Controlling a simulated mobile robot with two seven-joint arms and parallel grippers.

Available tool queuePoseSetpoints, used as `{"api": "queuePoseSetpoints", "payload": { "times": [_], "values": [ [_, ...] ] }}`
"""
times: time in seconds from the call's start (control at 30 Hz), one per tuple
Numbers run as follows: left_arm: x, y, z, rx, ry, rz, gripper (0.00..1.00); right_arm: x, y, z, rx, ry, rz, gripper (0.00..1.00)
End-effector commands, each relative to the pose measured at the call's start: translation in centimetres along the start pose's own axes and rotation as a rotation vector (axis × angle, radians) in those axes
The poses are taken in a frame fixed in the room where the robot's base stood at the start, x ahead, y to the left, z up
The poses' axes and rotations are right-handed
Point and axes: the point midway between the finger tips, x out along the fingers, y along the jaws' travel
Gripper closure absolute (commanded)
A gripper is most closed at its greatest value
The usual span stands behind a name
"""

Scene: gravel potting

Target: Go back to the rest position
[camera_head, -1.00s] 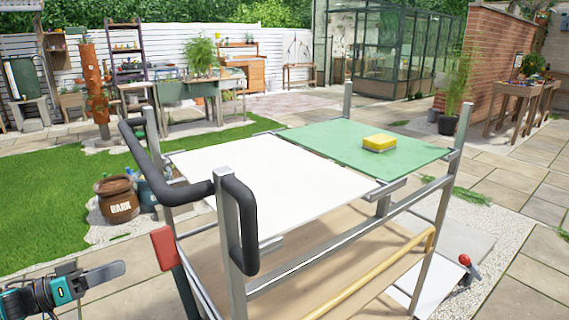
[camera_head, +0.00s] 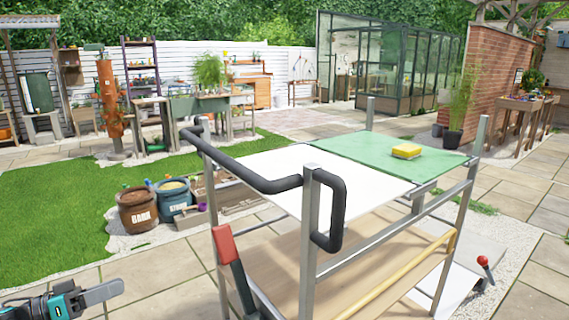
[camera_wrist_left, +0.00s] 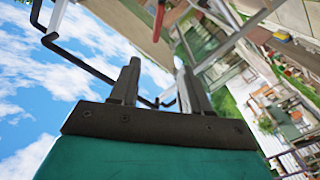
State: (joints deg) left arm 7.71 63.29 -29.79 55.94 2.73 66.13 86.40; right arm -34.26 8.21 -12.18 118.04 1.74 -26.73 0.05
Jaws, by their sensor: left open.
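My left gripper (camera_head: 104,292), teal with grey fingers, is at the lower left corner of the head view. It is away from the metal cart (camera_head: 311,240). In the left wrist view its two fingers (camera_wrist_left: 158,75) stand apart with nothing between them, so it is open and empty. My right gripper is not in view.
The cart has black handles (camera_head: 334,215), a white top panel (camera_head: 290,195), a green mat (camera_head: 385,148) and a yellow sponge (camera_head: 406,151). A bark pot (camera_head: 138,212) and a second pot (camera_head: 174,198) stand left of it. Grass and paving are open at left.

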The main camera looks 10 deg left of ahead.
Motion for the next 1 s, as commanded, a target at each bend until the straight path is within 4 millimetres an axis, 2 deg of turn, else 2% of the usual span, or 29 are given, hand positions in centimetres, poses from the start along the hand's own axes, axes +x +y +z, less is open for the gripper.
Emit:
{"api": "queuePoseSetpoints", "payload": {
  "times": [0.03, 0.17, 0.27, 0.4, 0.5, 0.6, 0.73, 0.83, 1.0],
  "values": [
    [1.8, 1.0, 2.5, 0.003, 0.008, -0.007, 0.53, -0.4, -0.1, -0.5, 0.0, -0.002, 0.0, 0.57],
    [5.2, 3.0, 7.8, 0.056, 0.019, -0.071, 0.53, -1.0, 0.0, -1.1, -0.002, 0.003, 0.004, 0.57],
    [7.6, 5.4, 11.8, 0.1, 0.017, -0.135, 0.53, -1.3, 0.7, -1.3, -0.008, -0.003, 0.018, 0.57],
    [10.3, 10.2, 17.1, 0.17, -0.018, -0.257, 0.53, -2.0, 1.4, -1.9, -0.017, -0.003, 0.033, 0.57],
    [11.3, 14.2, 20.0, 0.226, -0.079, -0.363, 0.53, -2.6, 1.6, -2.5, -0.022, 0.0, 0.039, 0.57],
    [11.4, 17.7, 21.8, 0.28, -0.169, -0.463, 0.53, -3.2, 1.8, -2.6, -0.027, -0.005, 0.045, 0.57],
    [10.4, 21.0, 22.9, 0.333, -0.299, -0.56, 0.53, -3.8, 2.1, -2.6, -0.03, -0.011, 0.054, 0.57],
    [9.5, 22.6, 23.2, 0.359, -0.381, -0.601, 0.53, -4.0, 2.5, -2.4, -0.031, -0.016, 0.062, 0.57],
    [8.8, 23.5, 23.5, 0.38, -0.447, -0.625, 0.53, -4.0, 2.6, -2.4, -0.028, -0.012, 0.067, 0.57]
  ]
}}
